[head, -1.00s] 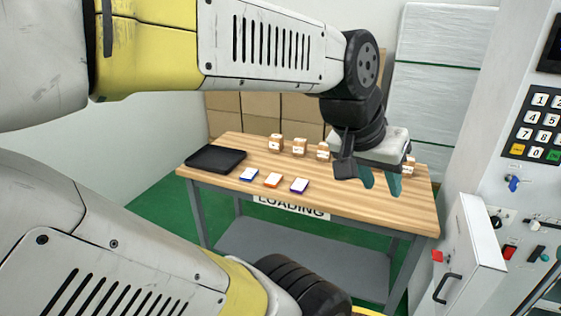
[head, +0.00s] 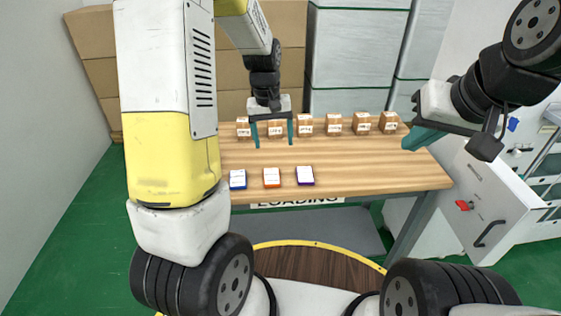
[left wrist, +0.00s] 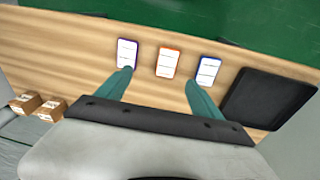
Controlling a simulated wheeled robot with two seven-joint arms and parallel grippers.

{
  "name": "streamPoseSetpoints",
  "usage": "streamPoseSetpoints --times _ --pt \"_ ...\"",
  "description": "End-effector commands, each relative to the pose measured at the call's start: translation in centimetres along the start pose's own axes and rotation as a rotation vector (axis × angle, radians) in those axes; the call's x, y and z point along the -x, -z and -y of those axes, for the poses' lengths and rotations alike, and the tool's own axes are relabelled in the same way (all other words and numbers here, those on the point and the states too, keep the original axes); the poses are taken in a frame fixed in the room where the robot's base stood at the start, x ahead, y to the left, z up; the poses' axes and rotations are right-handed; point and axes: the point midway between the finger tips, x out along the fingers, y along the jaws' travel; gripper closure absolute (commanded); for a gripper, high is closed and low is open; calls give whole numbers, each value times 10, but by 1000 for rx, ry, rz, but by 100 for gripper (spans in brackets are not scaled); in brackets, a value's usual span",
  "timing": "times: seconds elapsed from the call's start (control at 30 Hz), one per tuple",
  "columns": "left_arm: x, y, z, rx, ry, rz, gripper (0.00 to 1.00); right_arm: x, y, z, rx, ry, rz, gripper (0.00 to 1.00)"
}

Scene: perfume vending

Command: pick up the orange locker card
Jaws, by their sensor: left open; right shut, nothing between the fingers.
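The orange locker card (head: 272,177) lies flat on the wooden table (head: 400,172), the middle one of three cards near the front edge. It has a white face with an orange rim. My left gripper (head: 273,139) is open and empty above the table, behind the card in the head view. In the left wrist view the orange card (left wrist: 167,63) lies beyond and between the two teal fingertips (left wrist: 157,77), not touched. My right gripper (head: 421,139) is shut and empty, over the table's right end.
A blue card (head: 238,179) lies left of the orange one and a purple card (head: 305,175) right of it. Several small boxes (head: 333,124) line the table's back. A black tray (left wrist: 268,98) shows in the left wrist view.

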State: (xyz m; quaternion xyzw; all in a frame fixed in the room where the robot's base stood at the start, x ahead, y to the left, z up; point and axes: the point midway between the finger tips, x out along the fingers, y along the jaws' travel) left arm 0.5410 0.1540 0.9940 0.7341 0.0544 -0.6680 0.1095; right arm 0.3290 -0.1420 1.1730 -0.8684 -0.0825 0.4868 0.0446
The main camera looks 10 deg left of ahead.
Motion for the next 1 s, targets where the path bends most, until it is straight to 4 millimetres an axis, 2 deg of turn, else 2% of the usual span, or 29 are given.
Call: streamPoseSetpoints --times 0.03,0.1,0.2,0.67,0.83,1.0 --pt "-23 5 0 10 23 27 24 0 0 0 0 0 0 100" --pt "-46 11 2 24 47 50 24 0 0 0 0 0 0 100" --pt "-69 16 4 39 72 70 24 0 0 0 0 0 0 100" --pt "-123 17 12 49 91 85 24 0 0 0 0 0 0 100" --pt "-149 18 17 48 91 86 24 0 0 0 0 0 0 100" --pt "-162 17 18 48 90 83 24 0 0 0 0 0 0 100"
